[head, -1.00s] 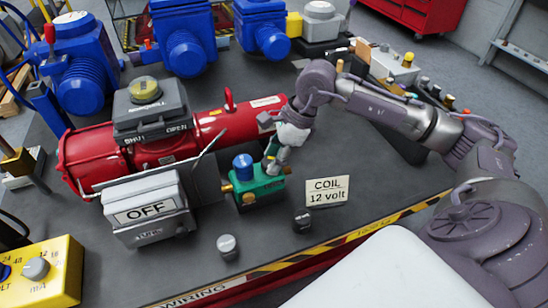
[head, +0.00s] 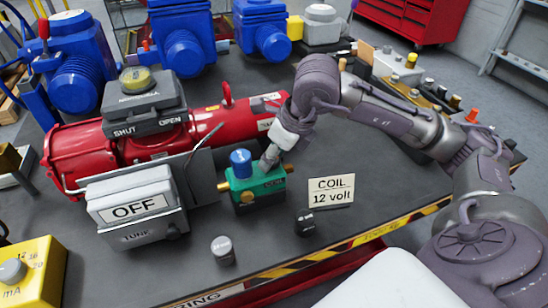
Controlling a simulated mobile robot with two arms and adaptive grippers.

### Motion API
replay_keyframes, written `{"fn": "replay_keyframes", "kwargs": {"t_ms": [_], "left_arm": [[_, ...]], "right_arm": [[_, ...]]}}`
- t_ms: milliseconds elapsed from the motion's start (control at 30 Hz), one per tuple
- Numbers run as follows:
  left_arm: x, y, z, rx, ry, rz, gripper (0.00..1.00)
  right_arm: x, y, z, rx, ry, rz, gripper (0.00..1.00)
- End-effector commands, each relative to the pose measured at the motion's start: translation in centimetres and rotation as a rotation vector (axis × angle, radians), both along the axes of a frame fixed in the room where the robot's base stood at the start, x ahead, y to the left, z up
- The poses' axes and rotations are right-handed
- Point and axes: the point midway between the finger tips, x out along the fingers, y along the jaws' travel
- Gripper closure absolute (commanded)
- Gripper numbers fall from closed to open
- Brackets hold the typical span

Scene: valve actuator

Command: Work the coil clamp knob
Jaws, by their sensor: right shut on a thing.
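A green solenoid valve block (head: 257,188) with a blue coil (head: 241,163) on top and brass fittings at its sides sits on the dark bench, right of the grey switch box. My right gripper (head: 270,160) comes down from the upper right onto the top right of the green block, next to the blue coil. It is shut on a small part there, probably the coil clamp knob, which the fingers mostly hide. A sign reading "COIL 12 volt" (head: 331,190) stands right of the block. My left gripper is out of view.
A red actuator cylinder (head: 82,155) lies behind, with a grey SHUT/OPEN indicator box (head: 144,110). A grey box marked OFF (head: 137,207) stands left. Two small loose coils, a grey one (head: 223,250) and a black one (head: 305,222), stand in front. A yellow meter (head: 32,275) is front left.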

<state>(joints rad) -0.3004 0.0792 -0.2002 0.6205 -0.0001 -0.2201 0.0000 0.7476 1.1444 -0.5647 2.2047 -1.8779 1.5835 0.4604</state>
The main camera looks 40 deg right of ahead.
Motion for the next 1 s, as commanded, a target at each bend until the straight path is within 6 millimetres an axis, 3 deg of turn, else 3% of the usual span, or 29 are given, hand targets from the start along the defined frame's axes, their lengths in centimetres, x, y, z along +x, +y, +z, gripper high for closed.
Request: {"fn": "replay_keyframes", "kwargs": {"t_ms": [633, 667, 800, 1000], "left_arm": [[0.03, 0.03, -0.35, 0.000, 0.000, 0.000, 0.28], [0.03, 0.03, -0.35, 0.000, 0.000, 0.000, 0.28], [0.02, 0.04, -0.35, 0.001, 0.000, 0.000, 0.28], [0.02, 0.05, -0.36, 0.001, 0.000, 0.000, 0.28]], "right_arm": [[0.05, -0.02, 0.17, 0.000, -0.003, -0.060, 0.89], [0.05, -0.02, 0.17, 0.000, -0.003, -0.059, 0.53], [0.04, -0.01, 0.13, -0.001, -0.002, -0.059, 0.29], [0.01, 0.01, 0.07, -0.001, -0.001, -0.058, 0.29]]}}
